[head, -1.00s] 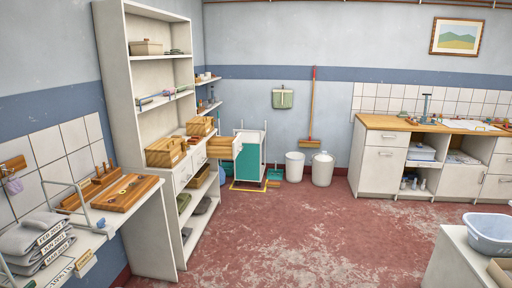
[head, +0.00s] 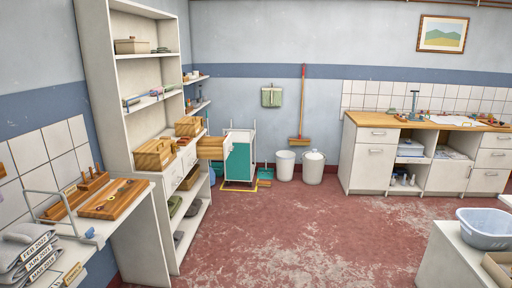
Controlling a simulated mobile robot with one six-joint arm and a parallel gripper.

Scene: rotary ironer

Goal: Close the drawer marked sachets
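A drawer (head: 210,146) with wooden sides stands pulled out of the tall white shelf unit (head: 103,75) at the left, sticking out to the right at about mid height. Other white drawer fronts (head: 172,176) in the same row look shut. Any marking on the drawers is too small to read, so I cannot tell which one is marked sachets. My gripper is not in view.
Wooden boxes (head: 154,154) stand on the ledge above the drawers. A white and teal cart (head: 238,158) and two white bins (head: 314,168) stand behind the open drawer. The red floor (head: 290,225) in the middle is clear. A bench with a grey basin (head: 485,229) is at the right.

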